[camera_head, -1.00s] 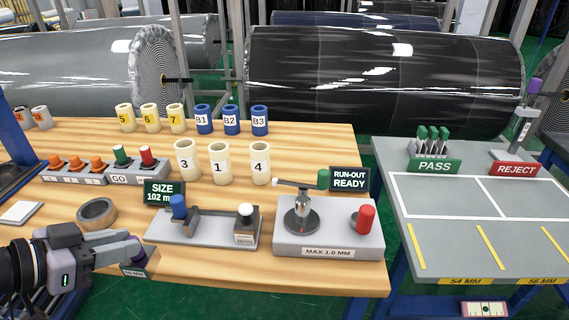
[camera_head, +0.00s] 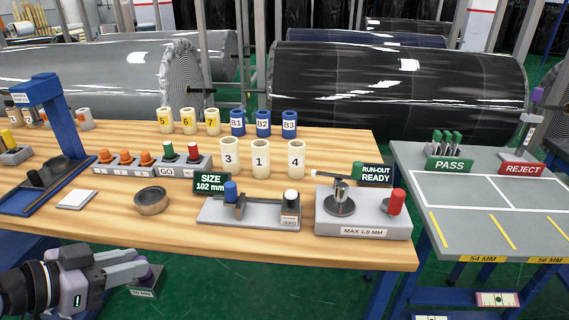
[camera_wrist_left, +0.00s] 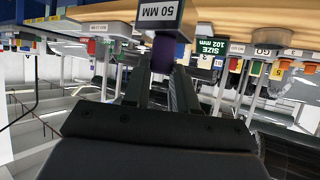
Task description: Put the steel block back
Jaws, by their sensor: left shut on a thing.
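The steel block (camera_head: 147,284), a small grey block labelled 50 MM, hangs from my left gripper (camera_head: 142,267) at the lower left of the head view. The gripper is shut on its purple handle. In the head view the block shows against the green floor, just in front of the table's front edge. The wrist view also shows the block (camera_wrist_left: 159,15) beyond the fingers (camera_wrist_left: 160,62), with the purple handle between them. My right gripper is not in view.
The wooden table (camera_head: 330,252) holds a SIZE gauge (camera_head: 250,212), a run-out gauge (camera_head: 362,225), a dark ring (camera_head: 151,201), a pale square plate (camera_head: 75,200) and a blue stand (camera_head: 50,140). Several numbered sleeves stand behind. A grey PASS/REJECT table (camera_head: 470,225) is at right.

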